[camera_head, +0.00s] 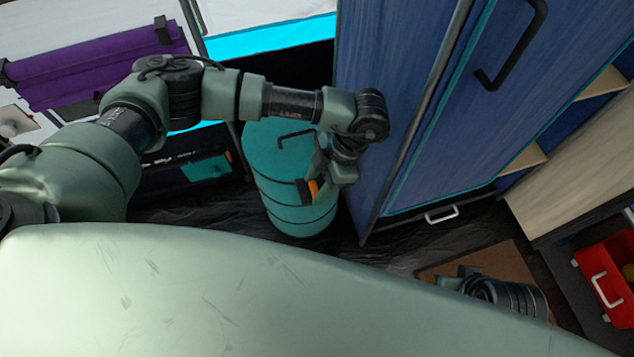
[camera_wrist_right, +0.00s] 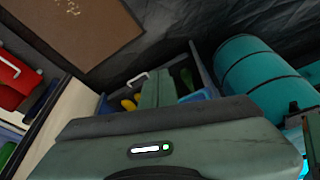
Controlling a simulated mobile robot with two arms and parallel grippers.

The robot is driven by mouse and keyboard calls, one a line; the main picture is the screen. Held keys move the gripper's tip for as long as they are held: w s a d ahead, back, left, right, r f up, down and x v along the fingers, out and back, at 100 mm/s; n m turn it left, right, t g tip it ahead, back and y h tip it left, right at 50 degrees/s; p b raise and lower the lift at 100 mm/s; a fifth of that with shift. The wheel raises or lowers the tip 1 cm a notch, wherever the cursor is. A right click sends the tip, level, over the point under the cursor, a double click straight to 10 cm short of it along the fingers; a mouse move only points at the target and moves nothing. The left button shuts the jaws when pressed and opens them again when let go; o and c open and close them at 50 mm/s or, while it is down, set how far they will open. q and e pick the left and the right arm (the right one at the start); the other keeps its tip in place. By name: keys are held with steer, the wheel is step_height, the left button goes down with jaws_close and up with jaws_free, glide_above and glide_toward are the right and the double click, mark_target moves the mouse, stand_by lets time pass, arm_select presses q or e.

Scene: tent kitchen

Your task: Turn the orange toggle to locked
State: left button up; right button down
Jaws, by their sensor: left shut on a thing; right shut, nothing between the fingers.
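A small orange part (camera_head: 313,187) with dark edges shows at the fingers of my left gripper (camera_head: 320,190), in front of the teal barrel (camera_head: 281,165). It may be the toggle; its lettering and turn position are too small to read. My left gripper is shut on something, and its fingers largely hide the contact. My right gripper (camera_head: 462,280) is low at the lower right of the head view, over a brown mat, away from the barrel. It also shows from behind in the right wrist view (camera_wrist_right: 158,88), shut and empty.
A tall blue cabinet (camera_head: 400,100) stands right of the barrel. A white-handled drawer (camera_head: 441,214) is at its foot. A red box (camera_head: 610,275) is at far right, and a teal box (camera_head: 205,168) with an orange edge is behind my left arm. Dark floor lies between.

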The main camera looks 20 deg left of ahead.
mark_target(317, 188)
arm_select(q)
steer(key=o, duration=1.4)
steer(key=shift+r, duration=0.1)
steer(key=shift+r, duration=0.35)
step_height(317, 188, up, 19)
steer(key=p, duration=0.3)
arm_select(e)
steer(key=s+x, duration=0.2)
steer(key=x, duration=0.8)
steer(key=shift+f+g, duration=0.4)
steer(key=shift+f, duration=0.3)
steer(key=shift+s, duration=0.1)
